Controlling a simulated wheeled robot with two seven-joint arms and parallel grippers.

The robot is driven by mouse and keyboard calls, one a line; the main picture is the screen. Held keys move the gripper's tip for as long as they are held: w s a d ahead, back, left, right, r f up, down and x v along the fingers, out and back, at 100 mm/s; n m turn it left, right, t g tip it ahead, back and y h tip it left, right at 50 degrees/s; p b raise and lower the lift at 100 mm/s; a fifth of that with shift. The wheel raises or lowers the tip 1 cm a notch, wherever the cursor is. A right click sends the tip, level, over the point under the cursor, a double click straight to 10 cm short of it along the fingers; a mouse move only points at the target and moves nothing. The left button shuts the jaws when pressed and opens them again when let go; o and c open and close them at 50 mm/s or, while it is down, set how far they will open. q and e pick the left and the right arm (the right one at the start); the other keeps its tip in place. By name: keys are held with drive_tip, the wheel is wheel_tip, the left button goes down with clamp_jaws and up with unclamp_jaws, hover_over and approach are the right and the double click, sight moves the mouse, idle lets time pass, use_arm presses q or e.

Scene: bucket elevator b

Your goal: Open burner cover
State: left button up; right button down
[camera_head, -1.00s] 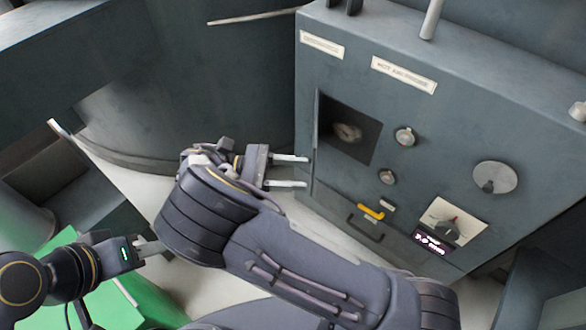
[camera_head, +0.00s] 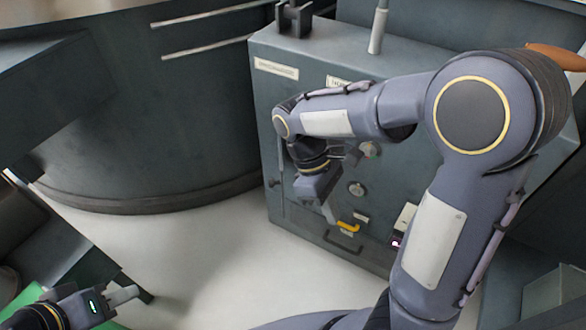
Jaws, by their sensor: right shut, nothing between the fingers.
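The grey burner cabinet (camera_head: 262,110) fills the middle and right. The burner cover (camera_head: 280,165) shows as a thin upright panel edge on the left of its front face, standing out from it, so it looks at least partly open. The burner opening is hidden behind my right arm. My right gripper (camera_head: 328,212) is shut and empty, pointing down in front of the cabinet's face, right of the cover edge. I cannot tell whether it touches the cabinet. My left gripper (camera_head: 123,295) is low at the left, far from the cabinet; its fingers look close together, but their state is unclear.
A large round grey vessel (camera_head: 170,110) stands behind at left. The pale floor (camera_head: 200,250) between is clear. A green object (camera_head: 22,298) lies at lower left.

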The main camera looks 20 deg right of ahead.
drive_tip(key=s+d+r+m+t+y, duration=0.1)
drive_tip(key=s+r+m+t+y, duration=0.4)
drive_tip(key=m+t+y, duration=0.15)
drive_tip(key=w+d+r+n+t+p, duration=0.1)
drive_tip(key=w+r+n+p, duration=0.15)
drive_tip(key=w+n, duration=0.2)
drive_tip(key=w+d+r+n+t+p, duration=0.1)
drive_tip(key=w+d+r+n+p, duration=0.15)
drive_tip(key=w, duration=0.35)
drive_tip(key=w+f+n+g+p, duration=0.2)
drive_tip(key=w+f+n, duration=0.1)
drive_tip(key=w+n, duration=0.35)
drive_tip(key=w+a+f+b, duration=0.1)
drive_tip(key=w+a+f, duration=0.1)
drive_tip(key=a+f, duration=0.5)
drive_tip(key=shift+a+f+m+b, duration=0.3)
drive_tip(key=shift+a+f+m, duration=0.1)
drive_tip(key=shift+f, duration=0.55)
